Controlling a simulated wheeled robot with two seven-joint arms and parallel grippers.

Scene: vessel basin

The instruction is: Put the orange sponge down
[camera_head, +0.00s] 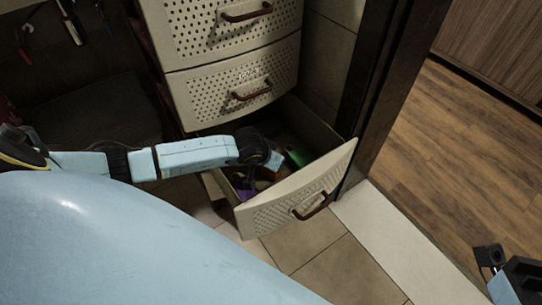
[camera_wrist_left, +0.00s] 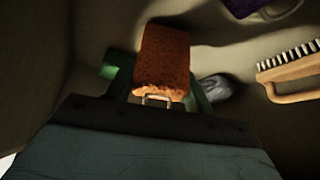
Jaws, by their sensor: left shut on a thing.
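The orange sponge (camera_wrist_left: 165,58) shows in the left wrist view, between the fingers of my left gripper (camera_wrist_left: 160,92). The gripper is shut on it. In the head view my left arm reaches in from the left, and my left gripper (camera_head: 262,166) is inside the open bottom drawer (camera_head: 305,190). The arm and gripper largely hide the sponge there. I cannot tell whether the sponge touches the drawer floor. My right gripper (camera_head: 490,258) is partly in view at the lower right edge, away from the drawer; its opening is unclear.
In the drawer, a wooden-handled brush (camera_wrist_left: 290,75) lies right of the sponge, with a grey item (camera_wrist_left: 216,87) nearer. A green object (camera_head: 296,156) and a purple one (camera_head: 245,194) are also inside. Closed drawers (camera_head: 235,95) stand above; a dark door frame (camera_head: 375,95) is at the right.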

